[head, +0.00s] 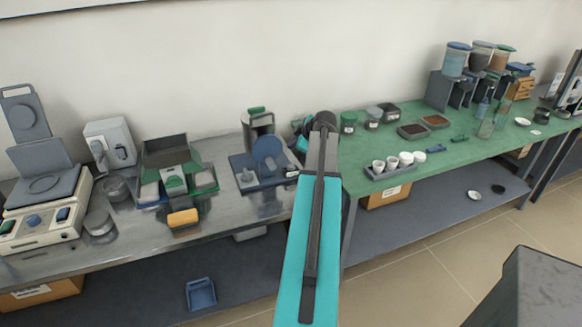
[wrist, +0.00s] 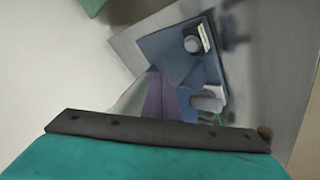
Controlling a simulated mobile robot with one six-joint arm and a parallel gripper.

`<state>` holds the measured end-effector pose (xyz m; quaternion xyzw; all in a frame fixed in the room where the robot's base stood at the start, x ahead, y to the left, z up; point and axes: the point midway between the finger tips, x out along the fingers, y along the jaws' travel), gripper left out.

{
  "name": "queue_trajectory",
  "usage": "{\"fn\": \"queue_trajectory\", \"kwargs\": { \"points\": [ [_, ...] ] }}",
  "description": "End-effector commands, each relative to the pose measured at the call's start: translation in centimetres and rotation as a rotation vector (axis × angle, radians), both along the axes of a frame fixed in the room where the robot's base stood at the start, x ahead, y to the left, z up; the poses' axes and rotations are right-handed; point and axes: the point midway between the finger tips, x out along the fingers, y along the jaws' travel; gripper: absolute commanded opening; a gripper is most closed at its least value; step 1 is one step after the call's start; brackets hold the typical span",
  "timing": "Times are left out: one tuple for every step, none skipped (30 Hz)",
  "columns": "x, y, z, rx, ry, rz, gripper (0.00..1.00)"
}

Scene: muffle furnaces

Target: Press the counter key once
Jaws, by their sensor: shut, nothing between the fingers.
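A blue device (head: 266,165) with an upright round disc stands on the grey bench, near where the green bench top begins. The wrist view shows its blue base plate (wrist: 165,48), with a round grey knob (wrist: 192,44) beside a small white label (wrist: 204,36). I cannot tell for sure which part is the counter key. My gripper (wrist: 168,76) is shut and empty, and its fingers overlap the blue device in the wrist view. Whether it touches the device is unclear. In the head view my arm hides most of the gripper.
A balance-like instrument (head: 40,205) stands at far left. A dark box with green trays (head: 168,150) stands left of the blue device. A tray of white crucibles (head: 390,172) sits on the green bench (head: 460,150) at right. Canisters and jars stand behind it.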

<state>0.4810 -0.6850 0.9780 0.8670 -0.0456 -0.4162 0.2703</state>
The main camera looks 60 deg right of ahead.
Motion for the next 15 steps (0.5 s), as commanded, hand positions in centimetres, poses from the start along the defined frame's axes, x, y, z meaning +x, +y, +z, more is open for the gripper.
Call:
{"fn": "queue_trajectory", "kwargs": {
  "points": [
    [0.0,0.0,-0.6,0.001,0.000,0.001,0.00],
    [0.0,0.0,-0.9,0.001,0.000,0.001,0.00],
    [0.0,0.0,-1.3,0.001,0.000,0.001,0.00],
    [0.0,0.1,-1.6,0.000,0.000,0.002,0.00],
    [0.0,0.1,-1.9,0.000,0.000,0.002,0.00],
    [0.0,0.1,-2.3,0.002,0.000,0.002,0.00],
    [0.0,0.1,-2.6,0.002,0.000,0.002,0.00],
    [0.0,0.1,-2.9,0.001,0.000,0.001,0.00],
    [0.0,0.1,-3.2,0.001,0.000,0.001,0.00],
    [0.0,0.1,-3.5,0.000,-0.001,0.001,0.00],
    [0.1,0.1,-3.8,0.001,0.000,0.001,0.00],
    [0.1,0.1,-4.2,0.001,0.000,0.001,0.00],
    [0.1,0.1,-4.7,0.000,0.000,0.002,0.00],
    [0.1,0.1,-5.0,-0.001,-0.001,0.001,0.00],
    [0.1,0.1,-5.3,-0.001,-0.001,0.001,0.00]
  ]
}}
